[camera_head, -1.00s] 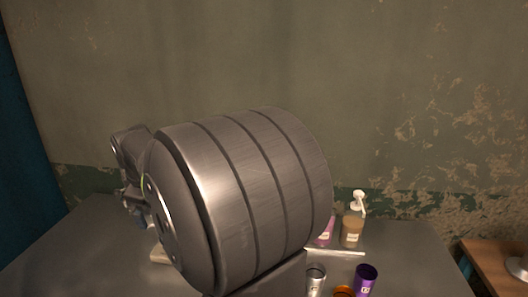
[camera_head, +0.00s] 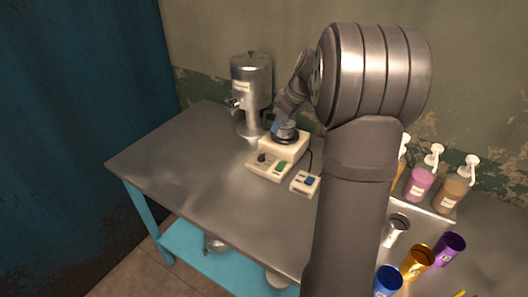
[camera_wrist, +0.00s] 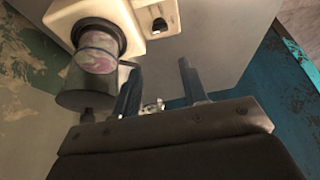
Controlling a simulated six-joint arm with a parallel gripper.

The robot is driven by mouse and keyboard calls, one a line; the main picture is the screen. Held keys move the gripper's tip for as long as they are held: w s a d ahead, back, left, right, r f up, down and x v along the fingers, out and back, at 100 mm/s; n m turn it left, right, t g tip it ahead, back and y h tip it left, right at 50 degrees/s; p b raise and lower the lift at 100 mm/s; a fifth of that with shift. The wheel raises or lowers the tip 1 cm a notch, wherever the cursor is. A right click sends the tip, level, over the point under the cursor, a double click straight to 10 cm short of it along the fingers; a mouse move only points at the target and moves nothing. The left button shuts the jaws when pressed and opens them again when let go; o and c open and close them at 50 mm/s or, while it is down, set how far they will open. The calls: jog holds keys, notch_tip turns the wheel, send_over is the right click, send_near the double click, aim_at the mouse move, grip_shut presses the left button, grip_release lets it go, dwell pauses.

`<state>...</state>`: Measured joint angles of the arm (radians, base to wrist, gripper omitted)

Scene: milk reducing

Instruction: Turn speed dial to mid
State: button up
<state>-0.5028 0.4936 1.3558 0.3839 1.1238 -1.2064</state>
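A cream-white machine (camera_head: 284,148) stands on the metal table in the head view, with a round dark plate area on top. A small black dial (camera_head: 262,157) sits on its front panel, beside a green switch (camera_head: 281,167). In the wrist view the machine (camera_wrist: 190,22) is at the top, and a black knob (camera_wrist: 158,25), apparently the dial, shows on its panel. My gripper (camera_wrist: 158,78) is open and empty, its two dark fingers spread below the knob in the picture and apart from it. In the head view my gripper (camera_head: 277,124) is just behind the machine's top, partly hidden.
A metal dispenser (camera_head: 251,88) stands left of the machine. Cups and pump bottles (camera_head: 419,183) stand farther right. The left table is clear.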

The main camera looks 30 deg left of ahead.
aim_at(262, 155)
jog(key=x, duration=1.6)
jog(key=shift+f, duration=0.1)
jog(key=c, duration=0.7)
